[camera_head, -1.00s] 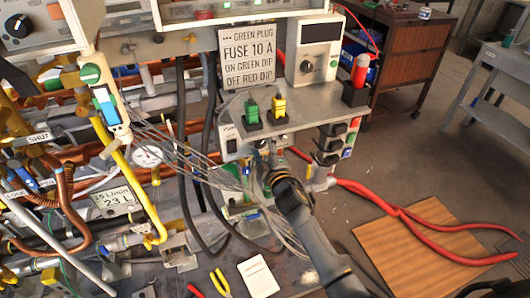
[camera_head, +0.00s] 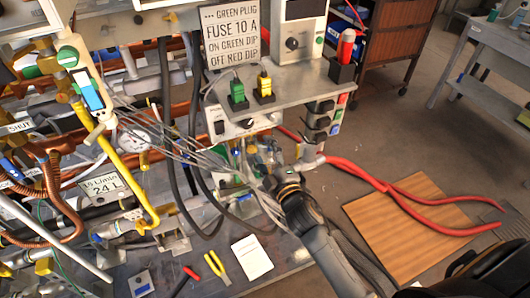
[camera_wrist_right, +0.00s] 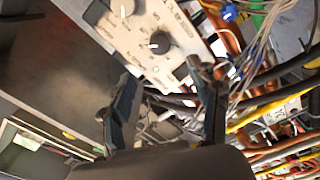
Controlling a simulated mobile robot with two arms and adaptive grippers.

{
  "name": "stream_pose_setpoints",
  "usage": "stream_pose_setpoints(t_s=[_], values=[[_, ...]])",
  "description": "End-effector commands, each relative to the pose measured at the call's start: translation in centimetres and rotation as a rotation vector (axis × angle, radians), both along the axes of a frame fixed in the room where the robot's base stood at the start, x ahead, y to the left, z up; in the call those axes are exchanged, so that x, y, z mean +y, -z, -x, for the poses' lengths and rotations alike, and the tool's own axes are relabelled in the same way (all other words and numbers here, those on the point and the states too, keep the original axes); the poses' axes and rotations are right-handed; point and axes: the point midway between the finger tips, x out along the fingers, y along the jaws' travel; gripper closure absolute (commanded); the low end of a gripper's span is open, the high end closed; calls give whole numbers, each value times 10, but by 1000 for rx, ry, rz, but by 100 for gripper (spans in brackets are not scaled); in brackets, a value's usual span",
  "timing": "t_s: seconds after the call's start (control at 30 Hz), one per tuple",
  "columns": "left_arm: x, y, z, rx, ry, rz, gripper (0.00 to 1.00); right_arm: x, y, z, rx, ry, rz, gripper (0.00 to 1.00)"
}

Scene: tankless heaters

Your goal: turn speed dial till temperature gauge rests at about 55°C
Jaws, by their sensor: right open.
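A light front panel under a shelf carries a dark dial (camera_head: 247,123) in the head view; its label is too small to read. In the right wrist view, a black knob (camera_wrist_right: 158,42) with a white mark sits on a pale panel, beyond my fingertips. My right gripper (camera_wrist_right: 164,78) is open and empty, its two fingers apart and short of the knob. In the head view my right gripper (camera_head: 262,160) is below and slightly right of the dial. A round white gauge (camera_head: 134,139) is on the pipework at left; its needle and scale are unreadable. My left gripper is not in view.
Thin pale cables (camera_head: 185,145) hang between the pipes and the panel. Green (camera_head: 237,93) and yellow (camera_head: 264,88) plugs stand on the shelf. A tag (camera_head: 103,187) reads 15 L/min, 24 L.

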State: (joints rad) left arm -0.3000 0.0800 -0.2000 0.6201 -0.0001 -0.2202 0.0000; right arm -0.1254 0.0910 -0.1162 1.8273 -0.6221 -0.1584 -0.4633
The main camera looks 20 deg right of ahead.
Motion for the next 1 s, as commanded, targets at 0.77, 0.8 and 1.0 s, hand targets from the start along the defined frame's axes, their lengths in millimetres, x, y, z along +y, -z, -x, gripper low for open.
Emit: stream_pose_setpoints(t_s=[0.77,0.8,1.0], values=[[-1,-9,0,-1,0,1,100,0,250,80,542,83,-318,39],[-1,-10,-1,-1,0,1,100,-1,275,98,602,105,-353,39],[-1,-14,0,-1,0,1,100,-7,387,205,891,251,-513,39]])
